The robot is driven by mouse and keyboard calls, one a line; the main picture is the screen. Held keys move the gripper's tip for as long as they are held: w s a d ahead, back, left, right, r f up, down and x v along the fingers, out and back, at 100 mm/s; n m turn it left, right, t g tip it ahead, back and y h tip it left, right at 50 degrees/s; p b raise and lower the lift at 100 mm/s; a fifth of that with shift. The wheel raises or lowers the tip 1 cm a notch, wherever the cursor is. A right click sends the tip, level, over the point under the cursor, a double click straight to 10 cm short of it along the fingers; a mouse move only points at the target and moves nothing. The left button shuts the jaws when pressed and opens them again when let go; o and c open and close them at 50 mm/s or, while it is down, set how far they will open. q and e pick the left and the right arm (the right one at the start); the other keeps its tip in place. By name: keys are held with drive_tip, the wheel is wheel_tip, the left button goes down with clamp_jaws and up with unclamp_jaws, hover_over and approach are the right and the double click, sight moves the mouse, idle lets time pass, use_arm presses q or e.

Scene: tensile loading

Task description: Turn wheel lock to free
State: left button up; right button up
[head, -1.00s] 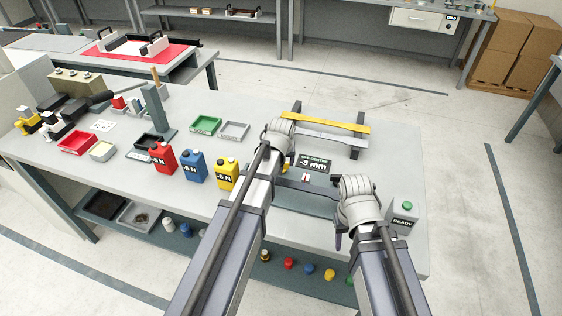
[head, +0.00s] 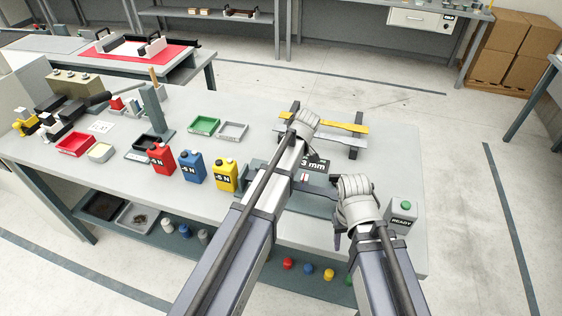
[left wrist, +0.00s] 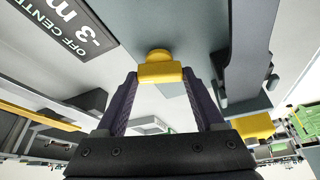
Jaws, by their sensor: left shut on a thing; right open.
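In the left wrist view a yellow knob with a block-shaped grip (left wrist: 161,70) sits between the fingers of my left gripper (left wrist: 160,82), which is shut on it. Which way the lock is turned I cannot tell. In the head view my left wrist covers the knob and the left fingers mostly. The dark sign (head: 316,164) reading "-3 mm" is partly covered by my left arm; it also shows in the left wrist view (left wrist: 62,28). My right gripper (head: 338,241) is open and empty, above the front of the table.
A grey box marked READY with a green button (head: 405,206) stands right of my right wrist. A yellow bar (head: 350,124) lies on a rack behind my left wrist. Red, blue and yellow (head: 226,175) canisters stand to the left. Green and grey trays (head: 233,131) are behind them.

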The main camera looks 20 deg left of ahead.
use_arm(q)
drive_tip(key=shift+w+n+g, duration=0.15)
drive_tip(key=shift+n+g, duration=0.55)
drive_tip(key=shift+n, duration=1.3)
drive_tip(key=o, duration=1.4)
drive_tip(key=shift+r, duration=0.1)
use_arm(e)
drive_tip(key=shift+r, duration=0.1)
use_arm(q)
drive_tip(key=p+v, duration=0.7)
drive_tip(key=shift+d+r, duration=0.25)
drive_tip(key=shift+d, duration=0.05)
use_arm(e)
wheel_tip(320, 180, up, 7)
